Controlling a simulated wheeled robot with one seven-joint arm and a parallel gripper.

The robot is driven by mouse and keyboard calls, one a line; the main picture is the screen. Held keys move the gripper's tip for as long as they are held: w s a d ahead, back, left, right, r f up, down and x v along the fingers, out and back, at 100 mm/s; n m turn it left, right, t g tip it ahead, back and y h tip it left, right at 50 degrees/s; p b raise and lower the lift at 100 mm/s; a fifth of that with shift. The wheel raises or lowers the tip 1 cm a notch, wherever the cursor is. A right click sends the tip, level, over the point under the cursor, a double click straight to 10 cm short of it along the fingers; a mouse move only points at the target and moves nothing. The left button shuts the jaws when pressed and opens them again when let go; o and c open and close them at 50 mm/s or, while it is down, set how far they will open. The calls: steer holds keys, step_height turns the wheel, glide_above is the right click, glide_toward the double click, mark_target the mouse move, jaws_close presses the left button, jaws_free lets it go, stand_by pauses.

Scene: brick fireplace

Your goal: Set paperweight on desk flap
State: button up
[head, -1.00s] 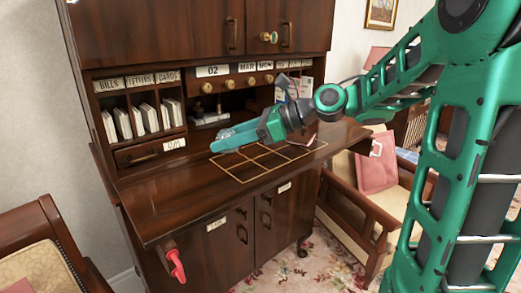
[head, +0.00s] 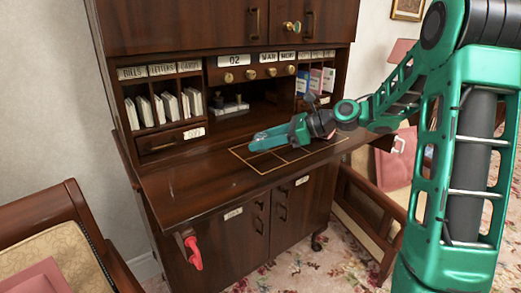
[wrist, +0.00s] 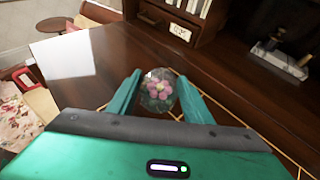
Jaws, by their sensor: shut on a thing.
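The paperweight (wrist: 157,90) is a clear glass dome with a pink flower inside. In the wrist view it sits between the two fingers of my gripper (wrist: 157,97), which is shut on it. In the head view my gripper (head: 254,143) is over the desk flap (head: 190,194), near the left part of a yellow outlined grid (head: 262,170). The paperweight is hidden by the gripper in the head view. I cannot tell whether it touches the flap.
Letter slots (head: 165,103) with envelopes stand at the back left of the desk. A red handle (head: 194,253) hangs below the flap's front left. The flap's left part is clear.

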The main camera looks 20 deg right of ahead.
steer(key=shift+f, duration=1.35)
steer(key=o, duration=1.3)
steer(key=shift+c, duration=0.2)
steer(key=v, duration=1.2)
